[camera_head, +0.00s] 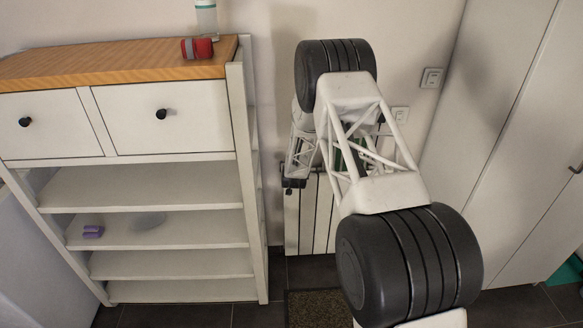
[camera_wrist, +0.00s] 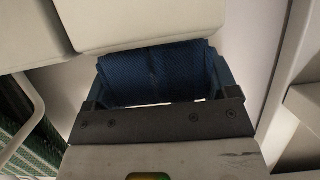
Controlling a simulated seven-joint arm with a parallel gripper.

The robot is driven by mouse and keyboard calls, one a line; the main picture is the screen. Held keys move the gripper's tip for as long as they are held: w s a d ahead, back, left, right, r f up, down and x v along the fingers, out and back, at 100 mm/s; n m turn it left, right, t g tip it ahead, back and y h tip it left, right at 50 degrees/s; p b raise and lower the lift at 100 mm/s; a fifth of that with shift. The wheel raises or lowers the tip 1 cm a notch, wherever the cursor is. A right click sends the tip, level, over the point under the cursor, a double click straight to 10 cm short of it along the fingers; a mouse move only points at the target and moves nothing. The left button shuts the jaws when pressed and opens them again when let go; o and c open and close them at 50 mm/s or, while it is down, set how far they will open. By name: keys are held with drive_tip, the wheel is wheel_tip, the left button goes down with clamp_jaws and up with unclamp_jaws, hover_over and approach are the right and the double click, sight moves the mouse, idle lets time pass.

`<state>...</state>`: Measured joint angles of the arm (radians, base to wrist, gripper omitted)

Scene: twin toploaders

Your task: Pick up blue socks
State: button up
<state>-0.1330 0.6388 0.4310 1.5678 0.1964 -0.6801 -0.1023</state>
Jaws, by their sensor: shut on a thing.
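The blue socks (camera_wrist: 155,68) show in the wrist view as a dark blue, textured bundle. My gripper (camera_wrist: 158,88) is shut on them, with a dark finger on each side. The socks' lower part is partly hidden by the gripper's dark body. In the head view my arm reaches toward the back wall, and its dark end (camera_head: 293,183) is small, beside the shelf unit. I cannot make out the socks there.
The white shelf unit (camera_head: 240,110) stands at left, with a red can (camera_head: 197,48) and a bottle (camera_head: 206,18) on top. A purple item (camera_head: 93,231) lies on a shelf. A white ribbed panel (camera_head: 307,225) is behind my arm; a tall cabinet (camera_head: 505,130) is at right.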

drive_tip(key=shift+r, duration=0.55)
drive_tip(key=shift+s+r, duration=0.2)
drive_tip(key=shift+r, duration=0.35)
drive_tip(key=shift+s+r, duration=0.2)
drive_tip(key=shift+r, duration=0.35)
drive_tip(key=s+d+r, duration=0.1)
drive_tip(key=s, duration=1.4)
drive_tip(key=shift+d+r, duration=0.15)
drive_tip(key=shift+d, duration=0.25)
